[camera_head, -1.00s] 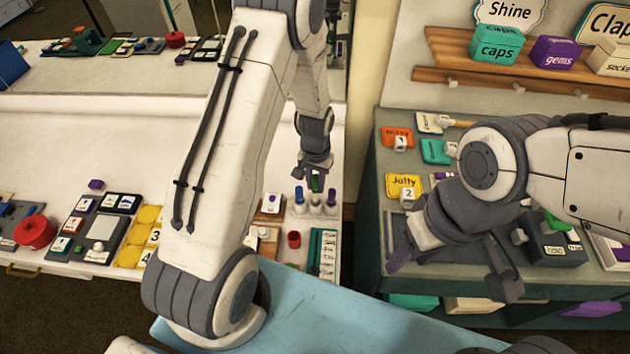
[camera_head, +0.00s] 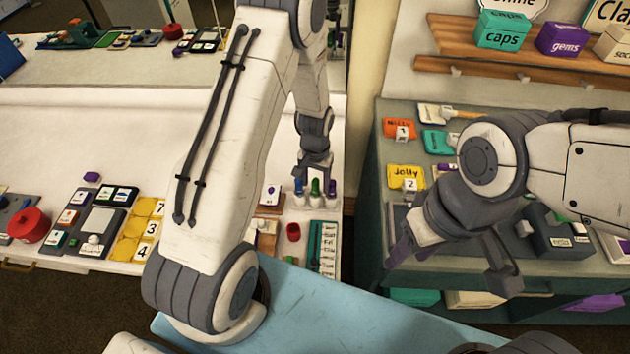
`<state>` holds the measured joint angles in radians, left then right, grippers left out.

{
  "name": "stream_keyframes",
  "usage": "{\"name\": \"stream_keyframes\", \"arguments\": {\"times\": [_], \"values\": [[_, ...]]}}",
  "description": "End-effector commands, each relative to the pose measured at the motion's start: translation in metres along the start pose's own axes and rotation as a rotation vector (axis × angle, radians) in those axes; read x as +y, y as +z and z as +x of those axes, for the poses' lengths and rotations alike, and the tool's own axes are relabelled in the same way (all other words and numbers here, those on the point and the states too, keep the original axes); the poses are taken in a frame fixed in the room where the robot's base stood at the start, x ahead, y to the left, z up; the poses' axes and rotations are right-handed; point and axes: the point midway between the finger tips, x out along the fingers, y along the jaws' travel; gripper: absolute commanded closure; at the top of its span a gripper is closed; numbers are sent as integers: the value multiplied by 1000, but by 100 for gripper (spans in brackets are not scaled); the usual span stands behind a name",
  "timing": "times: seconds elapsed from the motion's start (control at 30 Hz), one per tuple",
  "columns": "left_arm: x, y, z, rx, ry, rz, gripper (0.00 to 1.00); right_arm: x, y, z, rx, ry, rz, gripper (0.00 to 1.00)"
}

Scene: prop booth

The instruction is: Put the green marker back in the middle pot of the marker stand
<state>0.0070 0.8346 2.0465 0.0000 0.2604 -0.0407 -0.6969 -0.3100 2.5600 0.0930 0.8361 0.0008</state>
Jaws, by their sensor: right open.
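The marker stand (camera_head: 315,202) is on the white counter, with several pale pots in a row. The green marker (camera_head: 315,187) stands upright at the middle pot, its top level with the blue marker (camera_head: 298,187) on its left and the purple marker (camera_head: 332,188) on its right. My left gripper (camera_head: 314,174) points down right above the green marker. Its fingertips are small and dark, so I cannot tell whether they hold the marker or are apart. My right gripper (camera_head: 445,268) is open and empty over the green-grey cabinet on the right.
A red cup (camera_head: 293,232) and a teal-edged list board (camera_head: 322,248) are in front of the stand. A small card block (camera_head: 270,194) is on its left. Yellow numbered tiles (camera_head: 143,228) and a red round object (camera_head: 28,226) lie further left. A yellow card (camera_head: 405,178) lies on the cabinet.

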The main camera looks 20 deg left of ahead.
Motion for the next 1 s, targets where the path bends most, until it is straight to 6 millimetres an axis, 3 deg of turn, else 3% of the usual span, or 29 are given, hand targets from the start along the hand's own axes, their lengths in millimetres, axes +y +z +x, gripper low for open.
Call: {"name": "stream_keyframes", "arguments": {"times": [0.27,0.47,1.0], "values": [[0,0,-1,0,0,0,40,0,0,-1,0,0,0,50],[0,0,-13,0,0,0,40,-1,-1,-11,0,0,0,50],[0,0,-100,0,0,0,40,-6,-4,-80,0,0,-3,50]]}}
